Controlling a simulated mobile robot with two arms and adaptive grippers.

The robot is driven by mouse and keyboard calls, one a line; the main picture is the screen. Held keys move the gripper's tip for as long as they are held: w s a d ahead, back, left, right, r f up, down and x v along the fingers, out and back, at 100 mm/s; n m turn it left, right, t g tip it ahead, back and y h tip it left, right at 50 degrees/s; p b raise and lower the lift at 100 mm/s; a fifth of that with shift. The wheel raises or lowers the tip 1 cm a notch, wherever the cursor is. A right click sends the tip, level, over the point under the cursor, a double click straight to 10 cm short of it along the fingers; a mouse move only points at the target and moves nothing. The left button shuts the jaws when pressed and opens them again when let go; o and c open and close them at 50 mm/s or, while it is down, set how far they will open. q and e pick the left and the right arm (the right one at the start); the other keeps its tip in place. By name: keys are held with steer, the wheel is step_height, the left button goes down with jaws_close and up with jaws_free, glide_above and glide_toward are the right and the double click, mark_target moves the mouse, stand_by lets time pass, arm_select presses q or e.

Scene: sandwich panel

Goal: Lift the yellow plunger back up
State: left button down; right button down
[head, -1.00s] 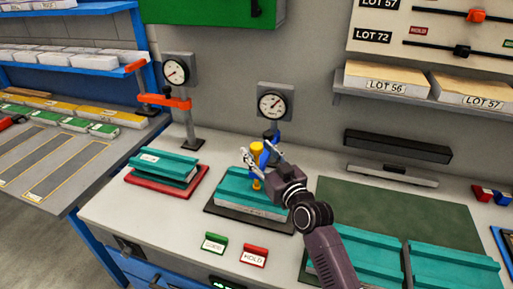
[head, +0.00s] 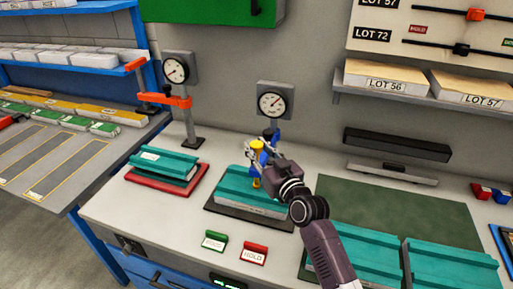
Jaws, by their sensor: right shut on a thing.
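The yellow plunger (head: 257,147) stands upright in the blue gauge stand at the middle of the bench. Its lower end is over the teal panel (head: 238,190), which lies on a dark base plate; I cannot tell whether they touch. My right gripper (head: 260,150) comes from the right and is shut around the plunger's upper part. The gripper partly hides the plunger and the stand. The round dial gauge (head: 272,104) is behind and above. My left gripper is not in view.
Another gauge stand with an orange arm (head: 166,101) is to the left, behind a teal panel on a red plate (head: 182,183). Green and red HOLD signs (head: 254,253) stand in front. More teal panels (head: 449,270) lie at right.

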step_height(320, 180, up, 4)
steer(key=p, duration=0.3)
steer(key=shift+r, duration=0.1)
steer(key=shift+w, duration=0.1)
steer(key=c, duration=1.7)
jaws_free()
steer(key=shift+o, duration=1)
steer(key=shift+s+f, duration=0.2)
steer(key=v, duration=1.1)
steer(key=shift+s+d, duration=0.2)
steer(key=shift+s, duration=0.15)
